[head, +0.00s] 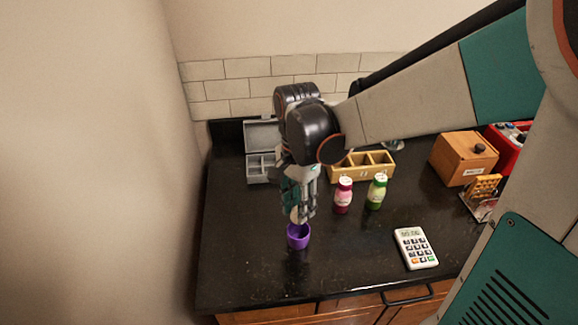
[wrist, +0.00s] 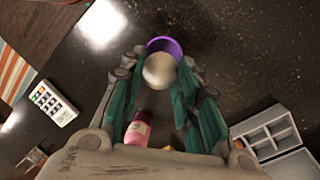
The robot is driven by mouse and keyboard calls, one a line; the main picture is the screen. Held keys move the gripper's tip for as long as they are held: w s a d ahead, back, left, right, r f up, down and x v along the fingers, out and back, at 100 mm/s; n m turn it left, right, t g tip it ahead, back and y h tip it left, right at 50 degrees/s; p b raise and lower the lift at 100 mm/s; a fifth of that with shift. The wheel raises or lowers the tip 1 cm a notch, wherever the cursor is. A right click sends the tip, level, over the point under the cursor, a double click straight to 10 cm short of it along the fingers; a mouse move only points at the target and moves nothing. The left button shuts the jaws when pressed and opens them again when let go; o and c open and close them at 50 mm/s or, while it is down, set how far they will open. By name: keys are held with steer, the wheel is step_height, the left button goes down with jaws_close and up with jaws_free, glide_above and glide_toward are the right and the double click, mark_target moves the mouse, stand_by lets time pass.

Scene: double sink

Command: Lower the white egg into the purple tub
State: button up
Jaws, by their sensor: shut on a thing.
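The purple tub (head: 298,240) stands on the black countertop, directly below my gripper. The white egg (wrist: 159,70) is between the fingertips of my gripper (wrist: 157,72) in the wrist view. It covers part of the tub's opening there, and the purple rim (wrist: 165,43) shows beyond it. In the head view my gripper (head: 299,216) points down and its tips are at or just above the tub's rim. The egg is mostly hidden by the fingers there. I cannot tell whether the egg touches the tub.
A pink bottle (head: 343,195) and a green bottle (head: 377,192) stand right of my gripper. A card reader (head: 415,248) lies further right. A grey compartment box (head: 260,168) and a yellow divided box (head: 362,167) are behind. The counter left and front of the tub is clear.

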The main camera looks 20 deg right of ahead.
steer(key=shift+f+b, duration=1.1)
steer(key=shift+f, duration=0.45)
steer(key=shift+f+b, duration=0.95)
steer(key=shift+f, duration=0.3)
stand_by(0.4)
steer(key=o, duration=0.8)
steer(key=shift+r, duration=0.1)
